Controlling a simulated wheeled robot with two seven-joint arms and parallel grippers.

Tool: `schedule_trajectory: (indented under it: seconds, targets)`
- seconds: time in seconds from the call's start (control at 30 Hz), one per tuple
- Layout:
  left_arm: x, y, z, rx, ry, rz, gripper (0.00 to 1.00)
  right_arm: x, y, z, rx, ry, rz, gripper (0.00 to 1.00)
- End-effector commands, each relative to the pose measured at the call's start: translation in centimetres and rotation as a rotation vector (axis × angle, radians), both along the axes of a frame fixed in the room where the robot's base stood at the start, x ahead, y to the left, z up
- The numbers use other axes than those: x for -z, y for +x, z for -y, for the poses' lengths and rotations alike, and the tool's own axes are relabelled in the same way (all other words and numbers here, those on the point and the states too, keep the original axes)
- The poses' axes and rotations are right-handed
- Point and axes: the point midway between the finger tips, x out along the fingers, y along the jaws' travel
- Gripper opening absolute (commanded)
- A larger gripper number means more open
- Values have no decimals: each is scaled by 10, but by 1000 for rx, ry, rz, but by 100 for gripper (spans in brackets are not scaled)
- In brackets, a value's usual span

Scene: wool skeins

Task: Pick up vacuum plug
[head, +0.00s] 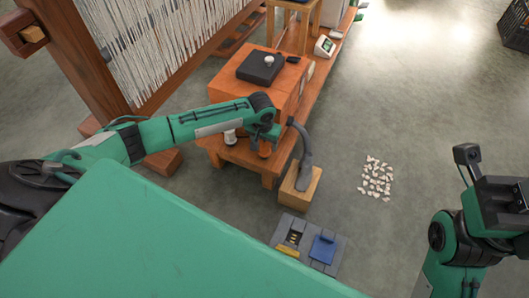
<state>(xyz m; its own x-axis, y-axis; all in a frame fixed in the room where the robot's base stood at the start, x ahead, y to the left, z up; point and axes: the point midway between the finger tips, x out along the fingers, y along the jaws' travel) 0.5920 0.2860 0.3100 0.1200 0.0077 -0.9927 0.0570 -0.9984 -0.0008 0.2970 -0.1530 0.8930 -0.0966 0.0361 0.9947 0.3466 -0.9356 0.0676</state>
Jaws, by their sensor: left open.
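My left gripper (265,146) is open above the low wooden bench, beside the front of an orange-brown wooden box. A dark grey, curved, hose-like piece (304,155) stands on a small light wooden block (311,188), just right of the gripper and apart from it. I cannot pick out the vacuum plug for certain; this grey piece may be part of the vacuum. My right arm (450,238) comes in at the lower right, far from these things. Whether its jaws are open or shut does not show.
A grey tray (335,263) with a blue piece lies on the floor below the block. Whitish scraps (376,178) lie to the right. The loom (165,45) stands at the upper left. A dark flat device (261,67) sits on the orange-brown box (250,95). Open floor lies at right.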

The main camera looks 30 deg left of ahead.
Motion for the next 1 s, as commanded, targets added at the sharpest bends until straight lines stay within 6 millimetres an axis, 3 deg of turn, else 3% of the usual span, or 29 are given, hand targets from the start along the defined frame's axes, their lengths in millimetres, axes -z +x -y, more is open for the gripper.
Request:
schedule_trajectory:
  seconds: [0.1, 0.43, 0.7, 1.0]
  targets:
    - [11, 1, 0, 0, 0, 0, 62, 0, -1, -3, -10, -1, 13, 36]
    - [12, 2, 0, 0, -1, 1, 62, -3, -1, -5, -15, -4, 16, 36]
    - [13, 2, 0, 0, 0, 0, 13, -3, -1, -5, -16, -3, 17, 36]
    - [11, 2, 0, 0, 0, 1, 13, -4, -1, -5, -15, -3, 18, 36]
